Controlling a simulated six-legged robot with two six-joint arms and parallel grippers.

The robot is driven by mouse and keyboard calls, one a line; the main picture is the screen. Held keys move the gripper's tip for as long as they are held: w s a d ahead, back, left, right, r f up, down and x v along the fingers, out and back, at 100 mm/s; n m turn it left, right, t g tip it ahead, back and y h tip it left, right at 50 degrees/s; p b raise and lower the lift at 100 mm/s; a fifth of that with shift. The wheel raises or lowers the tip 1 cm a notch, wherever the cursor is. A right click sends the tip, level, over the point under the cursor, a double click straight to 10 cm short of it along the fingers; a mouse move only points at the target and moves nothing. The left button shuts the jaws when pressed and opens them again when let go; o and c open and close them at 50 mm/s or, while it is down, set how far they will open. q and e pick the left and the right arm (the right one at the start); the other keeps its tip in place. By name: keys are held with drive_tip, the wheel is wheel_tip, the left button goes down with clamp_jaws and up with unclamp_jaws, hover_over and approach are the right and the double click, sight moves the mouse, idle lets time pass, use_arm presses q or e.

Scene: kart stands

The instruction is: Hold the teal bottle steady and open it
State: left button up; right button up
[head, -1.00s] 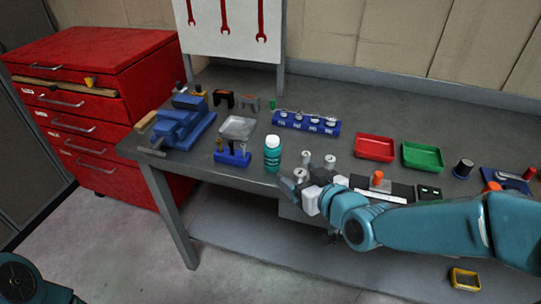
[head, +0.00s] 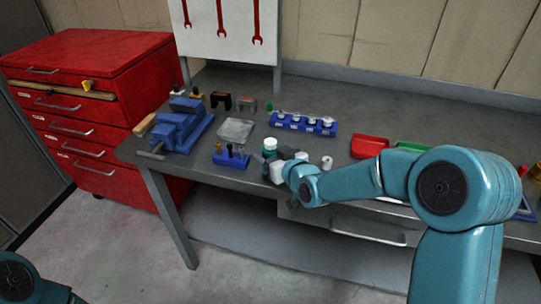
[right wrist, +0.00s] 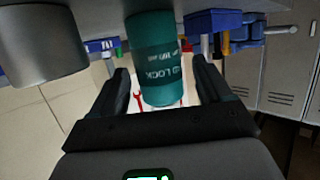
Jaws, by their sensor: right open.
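The teal bottle (head: 270,145) stands on the grey workbench near its front edge, its white cap showing in the head view. My right gripper (head: 278,167) is at the bottle's front right side and covers its lower part. In the right wrist view, the bottle's teal body (right wrist: 156,62) with white lettering lies between the two spread dark fingers of my right gripper (right wrist: 166,90). The fingers are open, with a gap seen on each side of the bottle. My left gripper is out of view.
A blue holder with small tools (head: 231,160) stands close left of the bottle, with a grey tray (head: 236,131) behind it. A blue vise (head: 180,128) sits further left. A blue rack (head: 303,123) is behind; a red tray (head: 369,147) is to the right.

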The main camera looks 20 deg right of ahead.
drive_tip(key=x, duration=0.2)
drive_tip(key=shift+w+f, duration=0.1)
drive_tip(key=shift+w, duration=0.25)
drive_tip(key=shift+s, duration=0.1)
drive_tip(key=c, duration=1.2)
wheel_tip(320, 180, up, 11)
drive_tip(key=shift+r, duration=0.1)
wheel_tip(320, 180, up, 9)
drive_tip(key=p, duration=0.4)
